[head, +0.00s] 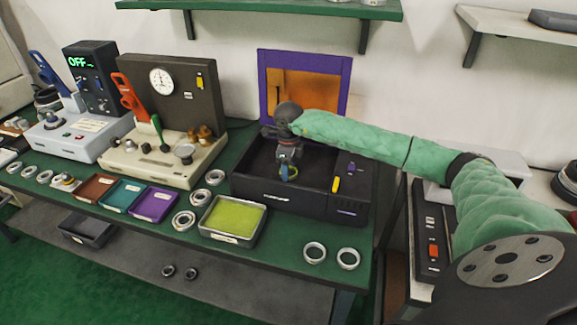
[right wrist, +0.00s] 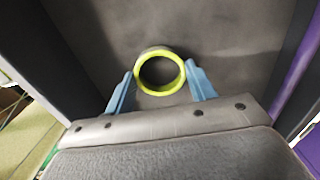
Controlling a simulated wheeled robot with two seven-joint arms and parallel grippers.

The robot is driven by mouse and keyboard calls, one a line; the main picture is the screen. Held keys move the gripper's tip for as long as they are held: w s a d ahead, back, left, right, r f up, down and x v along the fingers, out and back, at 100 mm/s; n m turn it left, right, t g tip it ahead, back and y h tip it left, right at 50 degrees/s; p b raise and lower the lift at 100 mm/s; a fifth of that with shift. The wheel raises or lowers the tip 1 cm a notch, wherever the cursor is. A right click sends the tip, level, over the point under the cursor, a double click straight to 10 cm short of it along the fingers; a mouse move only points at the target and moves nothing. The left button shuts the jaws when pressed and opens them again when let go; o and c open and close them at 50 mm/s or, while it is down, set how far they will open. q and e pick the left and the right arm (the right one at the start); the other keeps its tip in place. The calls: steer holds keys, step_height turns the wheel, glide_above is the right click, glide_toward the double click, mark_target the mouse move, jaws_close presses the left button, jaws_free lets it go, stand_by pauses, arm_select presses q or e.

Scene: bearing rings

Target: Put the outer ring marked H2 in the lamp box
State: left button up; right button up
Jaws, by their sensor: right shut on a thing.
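The lamp box is the open black box (head: 262,194) in the head view, with a purple-framed orange panel (head: 305,62) raised behind it. My right gripper (head: 288,171) reaches down into the box opening. In the right wrist view its blue fingers (right wrist: 161,76) are shut on a ring (right wrist: 160,93) with a yellow-green rim, above the dark box floor. I cannot read a mark on this ring, and cannot tell whether it touches the floor. My left gripper is not in view.
A tray with a yellow-green pad (head: 233,218) stands left of the box. Loose rings (head: 314,253) lie on the green bench in front. Brown, teal and purple trays (head: 153,204) and a dial-gauge stand (head: 172,90) are farther left. A shelf (head: 260,7) hangs above.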

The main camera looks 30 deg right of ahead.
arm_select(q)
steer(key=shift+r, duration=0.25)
arm_select(e)
steer(key=shift+f, duration=0.15)
steer(key=o, duration=1)
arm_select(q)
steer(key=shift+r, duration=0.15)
arm_select(e)
steer(key=shift+o, duration=0.2)
steer(key=shift+r, duration=0.5)
step_height(320, 180, up, 6)
steer(key=b, duration=0.2)
steer(key=shift+r+b, duration=0.1)
steer(key=shift+b, duration=0.2)
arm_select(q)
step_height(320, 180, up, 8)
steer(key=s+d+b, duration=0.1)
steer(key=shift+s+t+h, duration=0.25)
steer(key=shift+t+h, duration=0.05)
arm_select(e)
steer(key=shift+r, duration=2.55)
